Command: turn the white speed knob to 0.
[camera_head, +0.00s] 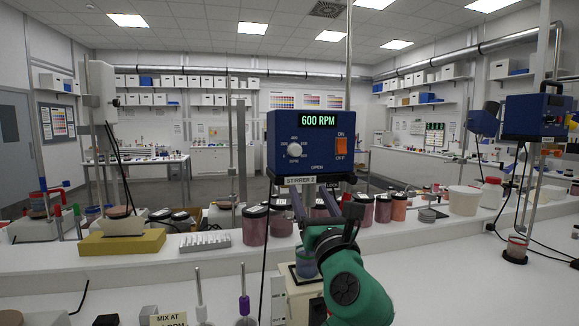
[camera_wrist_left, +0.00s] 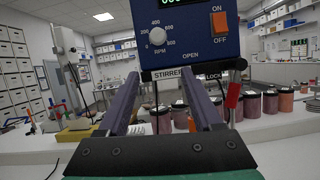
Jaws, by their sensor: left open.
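The white speed knob (camera_head: 295,149) is on the front of the blue stirrer box (camera_head: 278,160), left of the orange ON/OFF switch (camera_head: 342,146). The box's display (camera_head: 317,120) reads 600 RPM. The knob also shows in the left wrist view (camera_wrist_left: 157,36), with a numbered scale around it; its pointer is too small to read. My left gripper (camera_head: 312,194) is open and empty, below the stirrer box. In the left wrist view its two fingers (camera_wrist_left: 161,84) point toward the box, and the knob appears above the gap between them, apart from both. My right gripper is not in view.
Several lidded jars (camera_head: 364,208) stand behind the gripper on the bench. A jar (camera_head: 306,264) sits below the stirrer, partly hidden by my green arm. A red-handled lock (camera_wrist_left: 232,98) is under the box's right side. Another blue stirrer (camera_head: 537,117) stands at the right.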

